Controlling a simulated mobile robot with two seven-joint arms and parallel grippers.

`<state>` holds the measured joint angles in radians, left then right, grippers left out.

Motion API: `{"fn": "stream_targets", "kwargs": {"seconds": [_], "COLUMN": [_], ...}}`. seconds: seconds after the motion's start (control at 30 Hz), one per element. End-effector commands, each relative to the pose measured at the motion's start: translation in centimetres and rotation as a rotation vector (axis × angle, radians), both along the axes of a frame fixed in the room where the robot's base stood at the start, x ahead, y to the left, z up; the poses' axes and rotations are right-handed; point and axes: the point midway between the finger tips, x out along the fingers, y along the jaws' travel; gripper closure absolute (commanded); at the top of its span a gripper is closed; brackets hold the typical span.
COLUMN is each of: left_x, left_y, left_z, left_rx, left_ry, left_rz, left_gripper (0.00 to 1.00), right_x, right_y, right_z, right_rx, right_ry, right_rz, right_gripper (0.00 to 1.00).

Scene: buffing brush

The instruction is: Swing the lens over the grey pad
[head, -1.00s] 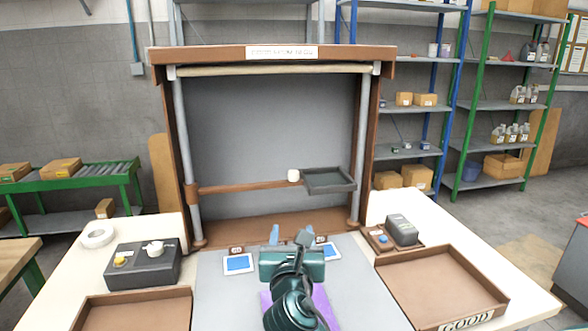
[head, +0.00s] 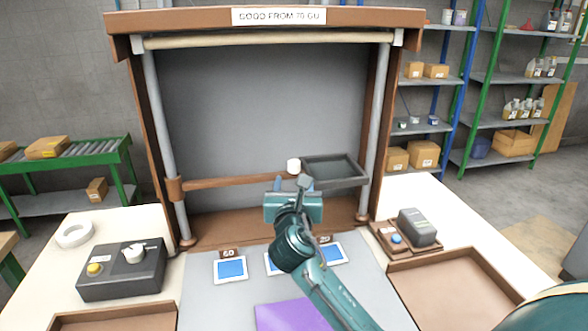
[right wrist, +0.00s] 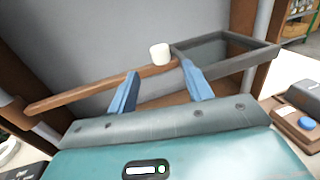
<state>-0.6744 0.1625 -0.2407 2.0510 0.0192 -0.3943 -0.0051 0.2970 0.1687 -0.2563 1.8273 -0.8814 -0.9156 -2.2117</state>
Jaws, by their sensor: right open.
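The lens, a dark rectangular frame (head: 335,170), sits at the right end of a brown swing arm (head: 225,183) fixed to the stand's left post. A white knob (head: 293,166) is at the frame's left side. My right gripper (head: 292,184) is open and empty, just in front of the knob. In the right wrist view the knob (right wrist: 160,53) shows beyond and between the two blue fingers (right wrist: 160,72), apparently not gripped. The grey pad (head: 210,305) lies flat on the bench in front of the stand, partly hidden by my right arm. My left gripper is not in view.
A purple sheet (head: 285,316) and several blue-and-white cards (head: 230,269) lie on the pad. A dark control box (head: 122,270) and tape roll (head: 75,234) are left. A small grey device (head: 416,227) and brown tray (head: 440,270) are right. The stand's posts flank the arm.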

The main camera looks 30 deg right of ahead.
Motion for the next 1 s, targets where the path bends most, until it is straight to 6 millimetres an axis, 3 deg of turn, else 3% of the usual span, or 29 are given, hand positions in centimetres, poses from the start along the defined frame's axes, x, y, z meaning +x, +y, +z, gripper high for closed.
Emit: {"fn": "stream_targets", "kwargs": {"seconds": [0.2,0.4,0.77,1.0], "left_x": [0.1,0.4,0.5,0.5], "left_y": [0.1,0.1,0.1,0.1], "left_z": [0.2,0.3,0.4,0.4], "left_rx": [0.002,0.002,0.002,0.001], "left_ry": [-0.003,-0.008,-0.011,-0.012], "left_rz": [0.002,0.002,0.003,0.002], "left_gripper": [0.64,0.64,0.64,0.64], "right_x": [3.8,5.7,6.0,6.0], "right_y": [-2.0,-2.9,-3.1,-3.1], "right_z": [0.1,0.0,0.0,0.0], "right_rx": [0.002,0.001,0.001,0.001], "right_ry": [-0.001,0.0,0.0,0.0], "right_rz": [0.0,0.0,0.001,0.001], "right_gripper": [0.5,0.5,0.5,0.69]}}
